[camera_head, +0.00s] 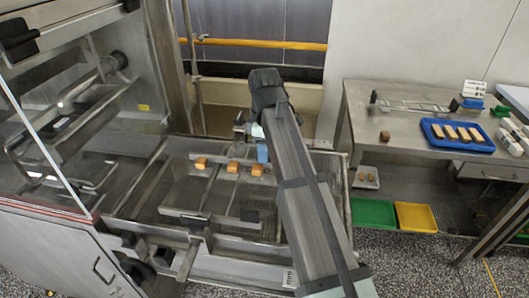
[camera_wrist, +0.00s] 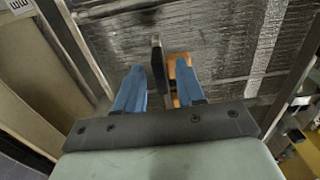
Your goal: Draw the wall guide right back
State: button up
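In the wrist view, the two blue fingers of my gripper (camera_wrist: 161,74) are apart. A dark upright handle (camera_wrist: 157,60) stands in the gap between them, with space on either side. It seems to belong to the wall guide, whose thin metal bar (camera_wrist: 184,98) runs beneath it; where it joins is partly hidden. In the head view, a blue finger of my gripper (camera_head: 262,153) shows at the far side of the mesh belt (camera_head: 180,190). My arm hides most of the gripper and the handle there.
Several orange-brown blocks, one here (camera_head: 201,163), sit on the mesh near my gripper, some close to the fingers in the wrist view (camera_wrist: 181,66). A clear hood (camera_head: 60,110) stands at left. A steel table (camera_head: 400,140) with a blue tray (camera_head: 432,138) stands at right.

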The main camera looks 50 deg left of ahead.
jog(key=shift+f, duration=0.55)
jog(key=shift+c, duration=0.3)
grip_shut()
